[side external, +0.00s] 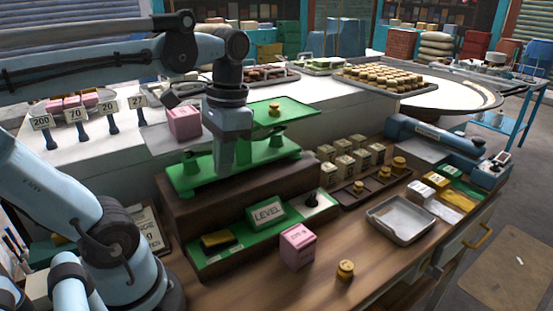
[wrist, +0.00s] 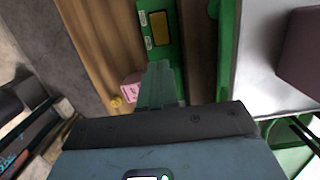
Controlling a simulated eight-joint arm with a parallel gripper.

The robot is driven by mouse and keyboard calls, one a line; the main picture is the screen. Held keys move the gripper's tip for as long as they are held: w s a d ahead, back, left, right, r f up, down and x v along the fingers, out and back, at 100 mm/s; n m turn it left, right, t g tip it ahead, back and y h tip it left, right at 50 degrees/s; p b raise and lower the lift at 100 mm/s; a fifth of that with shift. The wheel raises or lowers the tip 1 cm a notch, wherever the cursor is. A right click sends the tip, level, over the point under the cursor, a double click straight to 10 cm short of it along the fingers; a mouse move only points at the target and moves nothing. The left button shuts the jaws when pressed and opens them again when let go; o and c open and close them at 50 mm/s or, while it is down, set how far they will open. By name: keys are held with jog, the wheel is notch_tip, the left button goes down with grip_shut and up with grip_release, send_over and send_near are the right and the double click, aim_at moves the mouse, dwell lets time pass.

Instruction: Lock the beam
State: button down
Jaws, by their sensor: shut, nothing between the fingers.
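The green balance scale (side external: 190,172) stands on a dark wooden block. A pink block (side external: 185,122) sits at its left end and a brass weight (side external: 274,109) rests on its green right pan (side external: 293,112). In front is a green panel with a LEVEL sign (side external: 267,212), a small black knob (side external: 312,200) and a yellow plate (side external: 217,239). The wrist view also shows the yellow plate (wrist: 160,31). My gripper (side external: 226,170) points down by the middle of the beam, shut and empty. I cannot tell if it touches the beam. Its fingers (wrist: 158,88) also show in the wrist view.
A pink box (side external: 297,246) and a brass weight (side external: 345,269) stand on the wooden bench in front. A metal tray (side external: 400,220), several tan blocks (side external: 345,158) and more weights lie to the right. Number signs (side external: 78,115) stand at left. The bench's front middle has free room.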

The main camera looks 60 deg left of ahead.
aim_at(210, 240)
dwell(0.3)
jog(key=shift+s+d+r+g, duration=0.1)
jog(key=shift+s+g, duration=0.3)
jog(key=shift+s, duration=0.25)
jog(key=x, duration=1.4)
